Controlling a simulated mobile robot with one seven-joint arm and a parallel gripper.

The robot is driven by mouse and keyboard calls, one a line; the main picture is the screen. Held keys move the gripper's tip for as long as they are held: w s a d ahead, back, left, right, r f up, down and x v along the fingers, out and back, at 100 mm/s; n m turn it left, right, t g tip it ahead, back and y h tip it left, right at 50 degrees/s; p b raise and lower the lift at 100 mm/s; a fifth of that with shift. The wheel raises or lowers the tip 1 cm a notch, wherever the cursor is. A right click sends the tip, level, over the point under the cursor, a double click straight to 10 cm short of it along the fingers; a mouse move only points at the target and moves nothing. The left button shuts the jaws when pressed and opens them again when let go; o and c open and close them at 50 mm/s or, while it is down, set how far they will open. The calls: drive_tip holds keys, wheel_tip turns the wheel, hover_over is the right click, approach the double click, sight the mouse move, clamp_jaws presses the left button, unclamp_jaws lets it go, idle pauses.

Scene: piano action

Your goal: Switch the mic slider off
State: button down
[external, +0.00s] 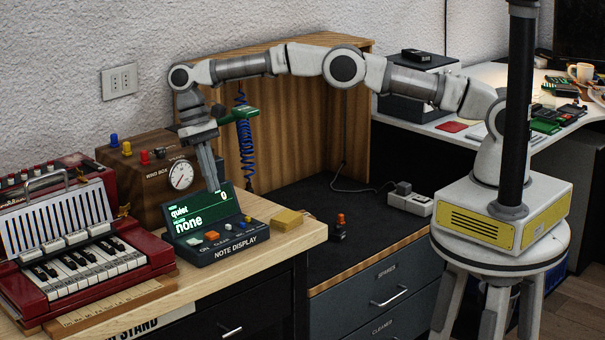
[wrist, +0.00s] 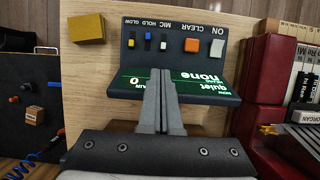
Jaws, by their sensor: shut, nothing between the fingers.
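The dark note display (external: 215,245) stands on the wooden tabletop. Its green screen (external: 200,212) reads "quiet" and "none". In the wrist view its control panel (wrist: 175,28) appears upside down. The small pale mic slider (wrist: 163,45) sits under the MIC label, between the hold and glow sliders on its left and the orange clear button (wrist: 191,45) on its right. My gripper (wrist: 160,71) is shut and empty. Its fingertips are in front of the screen in the wrist view and cover part of it. I cannot tell whether they touch it.
A yellow block (external: 287,219) lies beside the display. The wooden box with a dial (external: 180,175) stands behind it, and the red keyboard instrument (external: 85,262) stands to its left. Bare tabletop (external: 262,250) lies in front on the right.

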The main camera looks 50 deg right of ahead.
sight(226, 227)
drive_tip(key=shift+b+x, duration=0.45)
drive_tip(key=shift+x, duration=3)
drive_tip(key=shift+s+r, duration=0.1)
drive_tip(key=shift+s, duration=0.95)
drive_tip(key=p+v, duration=0.7)
drive_tip(key=v, duration=0.3)
drive_tip(key=shift+p, duration=0.35)
